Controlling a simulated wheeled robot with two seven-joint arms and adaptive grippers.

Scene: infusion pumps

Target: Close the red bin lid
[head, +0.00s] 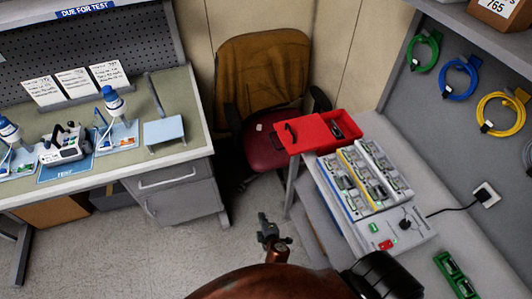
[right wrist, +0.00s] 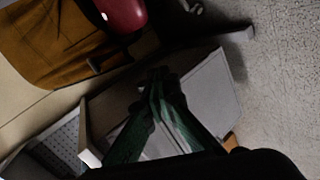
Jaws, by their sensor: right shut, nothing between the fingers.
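The red bin (head: 345,127) stands at the back corner of the right-hand bench, its dark inside partly showing. Its red lid (head: 311,135), with a dark handle, is open and sticks out to the left beyond the bench edge, in front of the chair. My right gripper (head: 265,217) is shut and empty over the floor, well below and left of the lid in the head view, touching nothing. Its fingertips (right wrist: 157,75) meet in the right wrist view, where no red bin or lid shows. My left gripper is in neither view.
A maroon chair (head: 266,153) with a brown jacket (head: 262,75) stands behind the lid. A rack of pump modules (head: 365,180) sits in front of the bin. The left workbench (head: 180,110) holds bottles and a device. Floor (head: 150,255) between the benches is clear.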

